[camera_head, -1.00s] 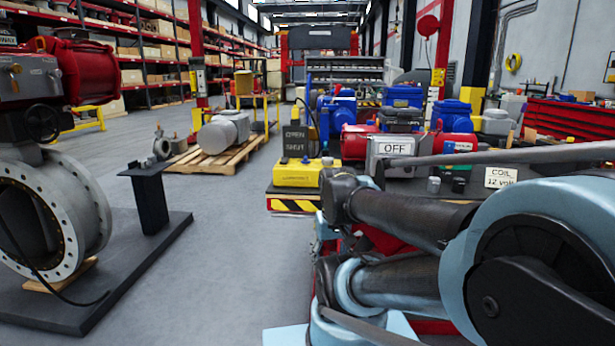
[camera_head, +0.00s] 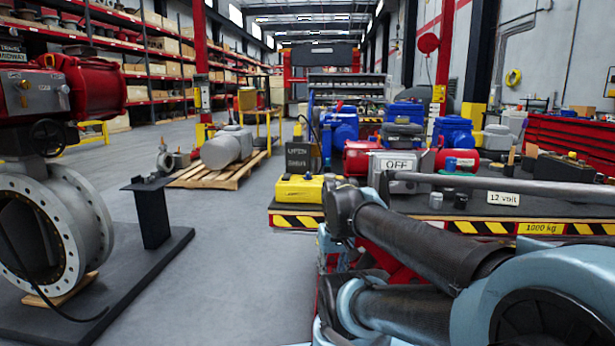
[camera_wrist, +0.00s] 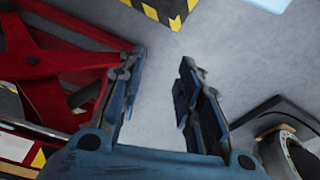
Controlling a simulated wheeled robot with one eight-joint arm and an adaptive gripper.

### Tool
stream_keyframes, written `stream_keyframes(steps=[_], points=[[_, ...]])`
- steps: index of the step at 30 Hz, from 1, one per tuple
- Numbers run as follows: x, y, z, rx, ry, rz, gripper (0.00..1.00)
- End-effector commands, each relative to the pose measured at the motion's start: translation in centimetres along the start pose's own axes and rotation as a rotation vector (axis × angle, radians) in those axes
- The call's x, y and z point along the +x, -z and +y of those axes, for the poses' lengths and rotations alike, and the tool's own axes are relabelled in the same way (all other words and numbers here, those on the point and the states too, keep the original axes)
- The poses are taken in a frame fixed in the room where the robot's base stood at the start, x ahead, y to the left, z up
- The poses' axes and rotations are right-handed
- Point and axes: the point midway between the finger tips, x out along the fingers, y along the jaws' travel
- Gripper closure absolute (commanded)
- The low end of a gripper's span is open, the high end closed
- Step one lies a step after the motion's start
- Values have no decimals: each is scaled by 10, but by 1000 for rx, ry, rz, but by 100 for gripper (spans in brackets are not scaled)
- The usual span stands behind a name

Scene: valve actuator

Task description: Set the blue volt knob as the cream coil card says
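The cream card (camera_head: 503,198) stands on the dark bench at the right in the head view and reads "12 volt". Its upper line cannot be read now. A yellow box (camera_head: 297,190) sits at the bench's left end. I cannot make out a blue volt knob for certain; a small bluish spot shows near the box's top right. My gripper (camera_wrist: 162,78) is open and empty in the wrist view, its fingers apart above grey floor. It does not show in the head view, where only my arm crosses in front of the bench.
The bench edge (camera_head: 480,228) has black and yellow stripes. An actuator with an "OFF" plate (camera_head: 397,164) and a dark "OPEN SHUT" sign (camera_head: 299,157) stand on it. A large flanged valve (camera_head: 45,230) is on the left. Grey floor (camera_head: 235,260) lies clear between.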

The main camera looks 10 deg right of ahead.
Motion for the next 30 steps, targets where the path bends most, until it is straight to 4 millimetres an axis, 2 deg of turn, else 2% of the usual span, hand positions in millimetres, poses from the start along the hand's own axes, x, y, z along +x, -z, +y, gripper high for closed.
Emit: stream_keyframes(steps=[5, 15, 24, 30], points=[[-45, 44, 0, 25, 0, -18, 69], [-136, 146, 2, 90, -1, -63, 69], [-200, 240, 1, 145, -4, -102, 69], [-232, 302, 1, 182, -8, -129, 69]])
